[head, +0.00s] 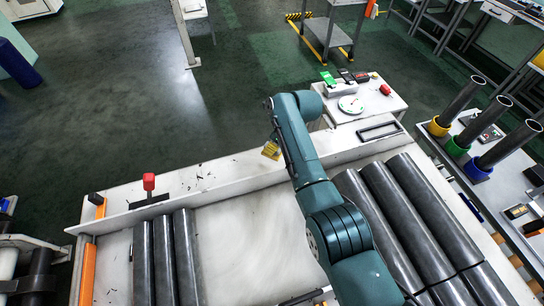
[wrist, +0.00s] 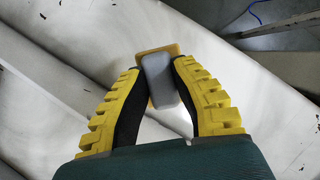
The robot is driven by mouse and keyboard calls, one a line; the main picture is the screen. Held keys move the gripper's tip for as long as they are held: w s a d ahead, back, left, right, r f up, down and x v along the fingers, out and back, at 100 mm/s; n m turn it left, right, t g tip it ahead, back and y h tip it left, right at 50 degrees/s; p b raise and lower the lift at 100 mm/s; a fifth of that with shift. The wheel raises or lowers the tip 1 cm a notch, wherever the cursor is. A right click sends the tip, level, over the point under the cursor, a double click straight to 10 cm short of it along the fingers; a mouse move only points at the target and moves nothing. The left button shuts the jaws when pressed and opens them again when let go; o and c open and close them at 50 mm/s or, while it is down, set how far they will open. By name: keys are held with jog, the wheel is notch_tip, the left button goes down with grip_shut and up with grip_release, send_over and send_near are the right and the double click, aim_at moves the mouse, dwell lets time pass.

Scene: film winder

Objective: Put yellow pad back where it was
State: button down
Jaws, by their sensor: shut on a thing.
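In the wrist view, my gripper (wrist: 157,80) has its two yellow-and-black fingers closed on the yellow pad (wrist: 172,49). The pad shows as a dull yellow edge around a grey block-like part between the fingertips. It is held over a pale surface; I cannot tell the height of the gap. In the head view, a small yellow part of my gripper (head: 271,150) shows left of my arm, above the far rim of the white machine bed (head: 245,235). The pad cannot be told apart from the fingers there.
Dark rollers lie at the left (head: 185,258) and right (head: 410,215) of the bed. A red-topped lever (head: 149,182) stands on the left rim. A small white table (head: 388,100) with several small items stands beyond. Rollers in coloured cups stand on the right-hand table.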

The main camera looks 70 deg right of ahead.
jog(key=shift+w+f, duration=0.1)
jog(key=shift+f, duration=2.1)
jog(key=shift+f+b, duration=0.1)
jog(key=shift+b, duration=0.2)
jog(key=shift+f, duration=0.4)
jog(key=c, duration=1)
grip_release()
jog(key=shift+r, duration=0.3)
jog(key=p+v, duration=0.2)
jog(key=v, duration=1)
jog(key=shift+r, duration=0.25)
